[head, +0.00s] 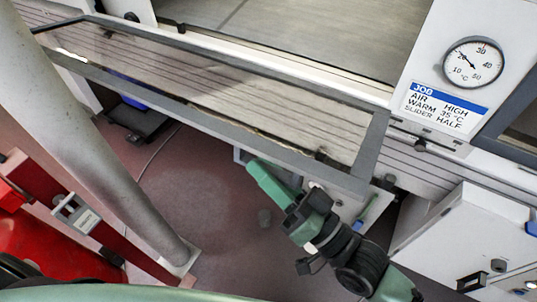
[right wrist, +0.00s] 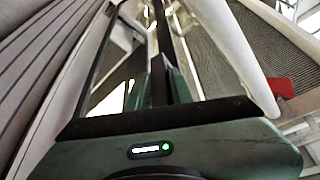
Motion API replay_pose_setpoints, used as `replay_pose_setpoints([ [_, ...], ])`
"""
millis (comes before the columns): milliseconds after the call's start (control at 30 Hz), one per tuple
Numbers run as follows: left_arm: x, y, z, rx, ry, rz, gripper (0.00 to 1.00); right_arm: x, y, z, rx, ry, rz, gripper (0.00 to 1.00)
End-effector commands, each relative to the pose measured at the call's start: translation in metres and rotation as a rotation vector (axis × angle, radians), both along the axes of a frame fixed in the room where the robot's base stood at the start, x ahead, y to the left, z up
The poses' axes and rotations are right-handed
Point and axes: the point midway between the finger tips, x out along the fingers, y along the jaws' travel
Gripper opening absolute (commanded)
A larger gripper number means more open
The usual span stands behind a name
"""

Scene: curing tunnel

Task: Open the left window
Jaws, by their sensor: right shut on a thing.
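The left window (head: 368,152) is a long clear pane in a dark grey frame. In the head view it stands out in front of the tunnel opening (head: 255,28), with the grey tunnel inside showing above it. My right gripper (head: 272,184), with green fingers, is at the window's lower edge towards its right end. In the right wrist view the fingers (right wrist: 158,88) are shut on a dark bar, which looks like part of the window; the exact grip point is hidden. My left gripper is not in view.
A dial gauge (head: 473,62) and a job sign (head: 440,105) are right of the window. Another dark-framed window (head: 500,138) is at the right edge. A white cabinet (head: 455,240) stands below it. Red equipment (head: 40,245) is at left. Floor (head: 205,215) is clear between.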

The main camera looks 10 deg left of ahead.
Motion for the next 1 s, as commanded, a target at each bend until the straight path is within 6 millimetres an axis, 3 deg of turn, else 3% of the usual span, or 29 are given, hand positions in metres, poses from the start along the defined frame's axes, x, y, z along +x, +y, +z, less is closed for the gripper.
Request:
replay_pose_setpoints([
  [433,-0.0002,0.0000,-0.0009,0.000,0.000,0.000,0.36,0.0000,-0.0007,-0.0044,-0.003,0.005,-0.001,0.00],
  [467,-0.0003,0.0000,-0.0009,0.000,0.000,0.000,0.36,0.0000,-0.0007,-0.0044,-0.003,0.006,-0.001,0.27],
  [500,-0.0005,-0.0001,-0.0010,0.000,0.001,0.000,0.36,0.0000,-0.0007,-0.0044,-0.003,0.005,-0.001,0.38],
  [533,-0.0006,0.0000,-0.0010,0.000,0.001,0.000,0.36,-0.0001,-0.0007,-0.0043,-0.003,0.005,-0.002,0.42],
  [1000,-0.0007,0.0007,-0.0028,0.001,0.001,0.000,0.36,0.0005,-0.0004,-0.0066,-0.002,0.002,-0.002,0.42],
])
